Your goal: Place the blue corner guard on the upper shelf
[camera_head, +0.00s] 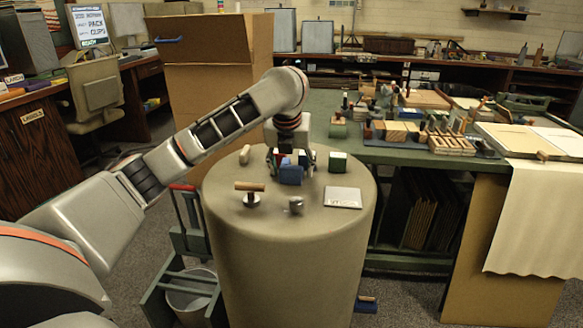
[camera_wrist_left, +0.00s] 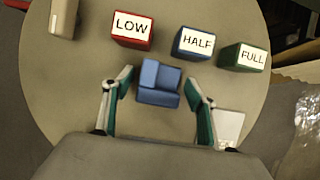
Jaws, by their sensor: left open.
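The blue corner guard (camera_head: 291,176) sits on a round grey-beige pedestal (camera_head: 285,260). In the left wrist view the guard (camera_wrist_left: 158,86) looks like an L-shaped block with a raised side. My left gripper (camera_head: 292,165) is over it from above. In the wrist view my left gripper (camera_wrist_left: 160,83) is open, its two green-edged fingers on either side of the guard, with gaps between. My right gripper is not in view. A wooden shelf (camera_head: 497,12) is on the back wall at upper right; I cannot tell whether it is the upper shelf.
Blocks labelled LOW (camera_wrist_left: 132,32), HALF (camera_wrist_left: 194,43) and FULL (camera_wrist_left: 244,56) stand just beyond the guard. A wooden-handled tool (camera_head: 249,186), a small grey object (camera_head: 296,204) and a pale plate (camera_head: 343,197) are nearby. A cluttered green table (camera_head: 390,155) stands right, a tall cardboard box (camera_head: 212,85) behind.

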